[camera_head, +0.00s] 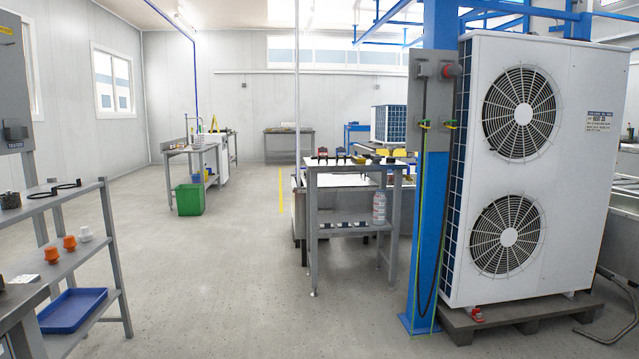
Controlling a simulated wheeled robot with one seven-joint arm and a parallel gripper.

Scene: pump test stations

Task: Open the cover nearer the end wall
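My gripper is not in view. No cover can be told for certain from here. Another small dark grey box (15,132) sits on a grey cabinet (12,75) at the left edge. Whether any of these has a hinged cover, open or shut, is too small to tell. The end wall (240,105) is far off at the back.
A grey rack (118,262) with a blue tray (73,310) stands at left. A grey workbench (309,215) stands mid-right, beside a large white fan unit (560,170) on a pallet (525,317). A green bin (190,199) stands farther back. The floor (220,290) between is clear.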

